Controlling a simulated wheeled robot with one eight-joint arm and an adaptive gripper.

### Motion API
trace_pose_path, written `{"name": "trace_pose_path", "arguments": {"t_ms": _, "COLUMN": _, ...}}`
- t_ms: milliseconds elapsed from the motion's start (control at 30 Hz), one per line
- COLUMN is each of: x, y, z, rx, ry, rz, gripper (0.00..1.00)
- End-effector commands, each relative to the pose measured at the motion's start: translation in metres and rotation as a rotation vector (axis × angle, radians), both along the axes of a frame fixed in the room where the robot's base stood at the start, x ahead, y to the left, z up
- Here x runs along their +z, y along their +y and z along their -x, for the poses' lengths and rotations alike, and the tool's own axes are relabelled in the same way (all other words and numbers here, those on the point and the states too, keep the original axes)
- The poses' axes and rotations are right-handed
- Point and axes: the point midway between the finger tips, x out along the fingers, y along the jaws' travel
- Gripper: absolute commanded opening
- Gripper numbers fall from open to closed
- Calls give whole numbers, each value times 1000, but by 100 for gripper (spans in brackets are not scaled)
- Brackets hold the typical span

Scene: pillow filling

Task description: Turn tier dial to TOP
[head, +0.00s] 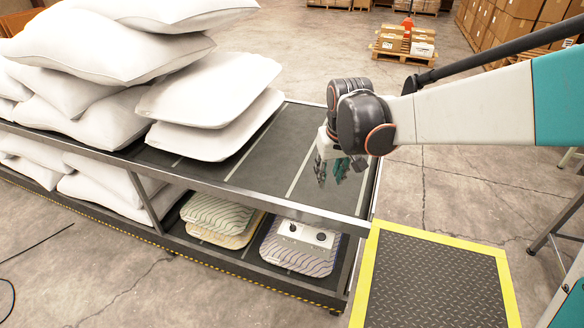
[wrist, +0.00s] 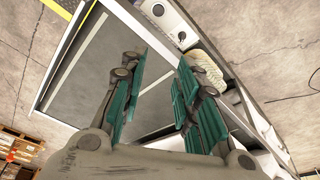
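A pale control panel (head: 305,234) with two dark round knobs, a left knob (head: 291,227) and a right knob (head: 321,237), is at the front edge of the two-tier rack. I cannot read any labels, so I cannot tell which knob is the tier dial. The panel (wrist: 170,24) also shows at the top of the wrist view, with its knobs partly visible. My gripper (head: 340,170) hangs over the bare right end of the upper deck, above and behind the panel, touching neither knob. In the wrist view my gripper (wrist: 160,66) has its green fingers apart with nothing between them.
The rack's upper deck (head: 290,160) is bare at its right end; white pillows (head: 130,45) are stacked at left. Patterned pillows (head: 218,212) lie on the lower tier. A metal front rail (head: 200,172) runs along the rack. A yellow-edged mat (head: 435,285) lies at right.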

Motion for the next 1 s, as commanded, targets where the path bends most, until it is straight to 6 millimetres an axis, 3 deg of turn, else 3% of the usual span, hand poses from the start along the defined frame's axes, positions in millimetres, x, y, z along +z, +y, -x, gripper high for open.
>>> {"name": "trace_pose_path", "arguments": {"t_ms": 100, "x": -24, "y": 20, "z": -28, "rx": 29, "ry": 47, "rz": 10, "gripper": 29}}
{"name": "trace_pose_path", "arguments": {"t_ms": 400, "x": -105, "y": 66, "z": -72, "rx": 95, "ry": 162, "rz": 38, "gripper": 29}}
{"name": "trace_pose_path", "arguments": {"t_ms": 600, "x": -151, "y": 87, "z": -83, "rx": 124, "ry": 215, "rz": 53, "gripper": 29}}
{"name": "trace_pose_path", "arguments": {"t_ms": 1000, "x": -195, "y": 94, "z": -85, "rx": 136, "ry": 237, "rz": 60, "gripper": 29}}
